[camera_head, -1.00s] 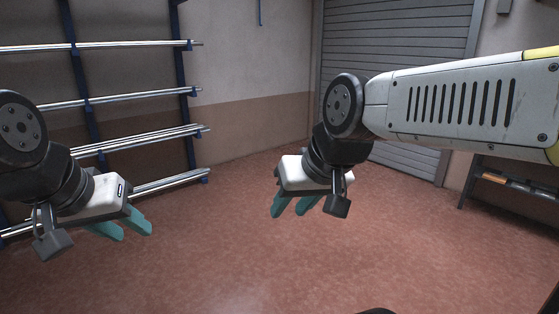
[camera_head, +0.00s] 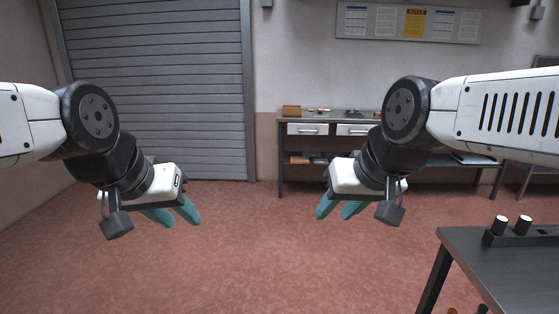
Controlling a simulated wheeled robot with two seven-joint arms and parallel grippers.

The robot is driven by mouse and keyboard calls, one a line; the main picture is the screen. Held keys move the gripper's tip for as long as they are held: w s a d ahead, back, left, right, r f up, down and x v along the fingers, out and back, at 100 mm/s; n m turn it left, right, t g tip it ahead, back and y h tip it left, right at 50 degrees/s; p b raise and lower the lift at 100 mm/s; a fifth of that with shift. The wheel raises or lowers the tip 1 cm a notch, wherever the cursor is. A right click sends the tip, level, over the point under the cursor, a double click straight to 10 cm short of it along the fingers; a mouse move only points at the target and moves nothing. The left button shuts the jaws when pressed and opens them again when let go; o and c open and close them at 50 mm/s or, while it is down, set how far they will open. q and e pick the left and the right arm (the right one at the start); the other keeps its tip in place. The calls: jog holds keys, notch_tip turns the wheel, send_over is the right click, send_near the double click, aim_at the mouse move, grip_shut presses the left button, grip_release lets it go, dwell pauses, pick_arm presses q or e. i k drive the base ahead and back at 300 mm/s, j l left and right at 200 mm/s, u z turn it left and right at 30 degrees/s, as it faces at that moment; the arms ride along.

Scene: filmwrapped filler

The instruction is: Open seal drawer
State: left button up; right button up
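I cannot tell which one is the seal drawer. My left gripper (camera_head: 177,216) hangs in the air at the left, open and empty, with its teal fingers apart. My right gripper (camera_head: 336,212) hangs in front of the workbench, open and empty, far short of the drawers.
The workbench (camera_head: 281,150) carries a brown box (camera_head: 291,111) and small items on top. A dark table (camera_head: 480,262) with white-topped cylinders stands close at the lower right. A grey roller shutter (camera_head: 160,90) is at the back left. The red floor between is clear.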

aim_at(292, 128)
jog(key=i+z, duration=0.25)
jog(key=i, duration=1.8)
jog(key=i+l, duration=0.1)
jog(key=i, duration=0.45)
jog(key=i+u, duration=0.1)
jog(key=i, duration=0.45)
jog(key=i+l, duration=0.2)
jog(key=i, duration=0.3)
jog(key=i+l+u, duration=0.95)
jog(key=l, duration=0.25)
jog(key=i, duration=0.1)
